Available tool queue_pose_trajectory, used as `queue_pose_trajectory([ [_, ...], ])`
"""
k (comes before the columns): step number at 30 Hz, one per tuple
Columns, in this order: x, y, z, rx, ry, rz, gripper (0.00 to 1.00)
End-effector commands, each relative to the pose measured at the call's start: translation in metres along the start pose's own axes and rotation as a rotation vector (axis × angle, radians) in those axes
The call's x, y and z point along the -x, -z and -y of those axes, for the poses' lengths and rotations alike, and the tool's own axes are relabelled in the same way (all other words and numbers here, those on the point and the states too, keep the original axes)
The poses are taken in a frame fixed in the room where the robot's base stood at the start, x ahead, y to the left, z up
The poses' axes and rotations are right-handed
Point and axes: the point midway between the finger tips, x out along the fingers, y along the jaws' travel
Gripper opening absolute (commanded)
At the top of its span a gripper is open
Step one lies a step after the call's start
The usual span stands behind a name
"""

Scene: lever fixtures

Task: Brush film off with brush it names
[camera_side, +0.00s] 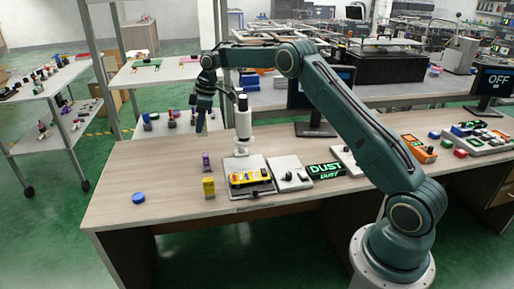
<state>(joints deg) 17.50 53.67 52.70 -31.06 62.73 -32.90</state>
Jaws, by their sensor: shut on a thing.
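My gripper (203,112) is left of the white upright instrument (243,125), above the table and pointing down. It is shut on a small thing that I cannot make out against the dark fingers. A purple piece (206,161) and a yellow block (208,187) stand on the table below it. A grey plate (262,191) carries a yellow unit (250,179) with dark marks. A black sign (325,170) reads "DUST" in green. I cannot make out a film, and no brush is clearly recognisable.
A blue disc (138,198) lies at the table's left. A grey lever fixture (290,173) sits beside the plate. An orange fixture (418,148) and a grey panel (478,137) are at the right. A monitor (494,80) reads "OFF". The table's left front is mostly bare.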

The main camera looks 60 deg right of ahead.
Motion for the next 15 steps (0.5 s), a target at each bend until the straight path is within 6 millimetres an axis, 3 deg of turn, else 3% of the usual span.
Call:
queue_pose_trajectory([
  [8,-0.004,-0.005,0.003,-0.103,-0.027,0.001,0.0],
  [15,-0.014,-0.019,0.009,-0.322,-0.089,0.003,0.0],
])
